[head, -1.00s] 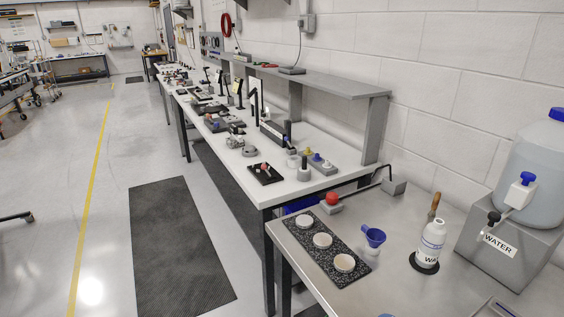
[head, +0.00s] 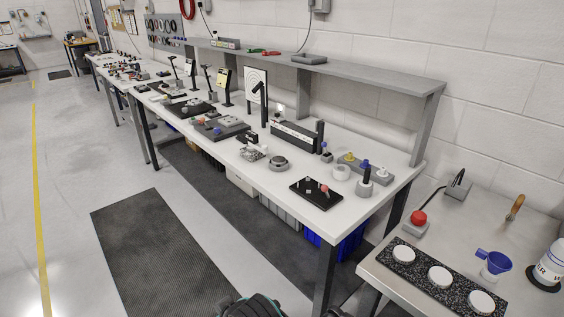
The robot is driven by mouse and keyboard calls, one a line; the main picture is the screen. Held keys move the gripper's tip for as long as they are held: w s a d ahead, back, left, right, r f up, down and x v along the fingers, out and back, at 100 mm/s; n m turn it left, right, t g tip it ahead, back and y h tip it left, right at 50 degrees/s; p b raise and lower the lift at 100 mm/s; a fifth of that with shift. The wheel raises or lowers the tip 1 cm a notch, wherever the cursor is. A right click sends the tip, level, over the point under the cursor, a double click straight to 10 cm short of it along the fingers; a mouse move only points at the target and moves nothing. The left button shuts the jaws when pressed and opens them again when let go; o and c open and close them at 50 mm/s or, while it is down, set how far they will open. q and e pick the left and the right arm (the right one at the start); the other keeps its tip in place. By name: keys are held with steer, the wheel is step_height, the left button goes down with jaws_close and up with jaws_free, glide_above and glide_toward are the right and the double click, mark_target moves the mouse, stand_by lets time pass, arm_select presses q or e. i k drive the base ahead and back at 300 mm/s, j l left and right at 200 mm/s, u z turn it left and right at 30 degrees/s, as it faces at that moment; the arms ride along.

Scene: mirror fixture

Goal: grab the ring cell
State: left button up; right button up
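A low round grey metal piece with a ring-shaped top (head: 278,163) sits on the near half of the white workbench (head: 235,150). It looks most like the ring cell, though I cannot be certain. A white ring-like piece (head: 341,172) stands farther right on the same bench, beside a grey block with coloured knobs. Neither gripper shows in the head view. Nothing is seen touching the round metal piece.
A black plate with small knobs (head: 316,192) lies right of the metal piece, and a silver clamp-like part (head: 253,153) lies left. A long dark fixture (head: 297,137) stands behind. A steel table (head: 386,285) stands at right. The floor mat (head: 160,245) is clear.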

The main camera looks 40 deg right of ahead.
mark_target(341, 172)
steer(key=i+z, duration=0.2)
steer(key=i, duration=0.2)
steer(key=i+j+z, duration=0.15)
steer(key=i, duration=0.2)
steer(key=i+j+z, duration=0.2)
steer(key=i, duration=0.2)
steer(key=i+z, duration=0.2)
steer(key=z, duration=0.3)
steer(key=i+j+z, duration=0.1)
steer(key=z, duration=0.4)
steer(key=i+j+z, duration=0.25)
steer(key=z, duration=0.2)
steer(key=i+j+z, duration=0.15)
steer(key=z, duration=0.35)
steer(key=j+z, duration=0.35)
steer(key=z, duration=0.15)
steer(key=i, duration=0.05)
